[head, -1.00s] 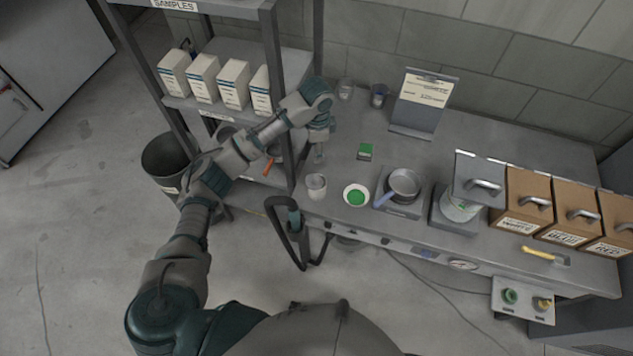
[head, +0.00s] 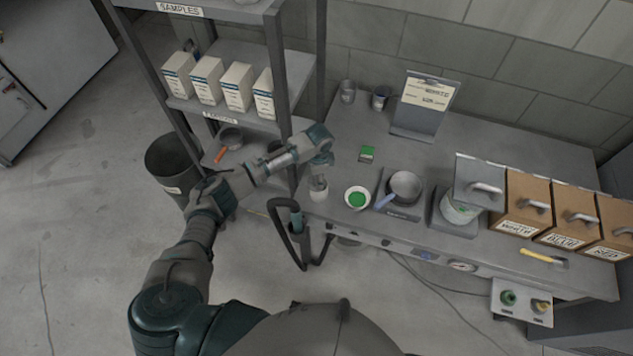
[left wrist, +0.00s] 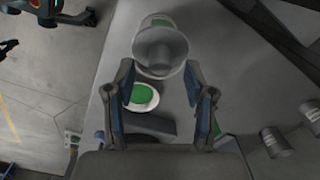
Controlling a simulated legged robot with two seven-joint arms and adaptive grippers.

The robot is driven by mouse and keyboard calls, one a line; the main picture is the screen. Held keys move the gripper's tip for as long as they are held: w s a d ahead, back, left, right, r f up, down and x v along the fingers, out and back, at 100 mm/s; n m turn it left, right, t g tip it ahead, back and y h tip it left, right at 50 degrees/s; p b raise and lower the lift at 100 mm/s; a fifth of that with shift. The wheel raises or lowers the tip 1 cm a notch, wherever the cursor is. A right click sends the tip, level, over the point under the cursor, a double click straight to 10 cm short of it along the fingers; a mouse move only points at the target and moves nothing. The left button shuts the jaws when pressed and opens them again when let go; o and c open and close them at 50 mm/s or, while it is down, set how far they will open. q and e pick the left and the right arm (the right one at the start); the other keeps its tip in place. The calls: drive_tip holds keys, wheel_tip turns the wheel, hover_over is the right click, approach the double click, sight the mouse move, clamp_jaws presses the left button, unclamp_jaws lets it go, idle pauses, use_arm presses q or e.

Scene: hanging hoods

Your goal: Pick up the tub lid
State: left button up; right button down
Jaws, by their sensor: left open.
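A pale tub (head: 318,194) stands near the left front of the bench, right under my left gripper (head: 318,176). My left gripper (left wrist: 160,78) is open. I cannot tell whether the fingers touch the lid. My right gripper is in neither view.
A white dish of green material (head: 357,198) stands just right of the tub. Beyond it is a pan (head: 405,186) on a scale. The shelf rack (head: 283,110) stands close on the left.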

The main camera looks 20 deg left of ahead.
use_arm(q)
drive_tip(key=shift+f, duration=0.9)
drive_tip(key=c, duration=1)
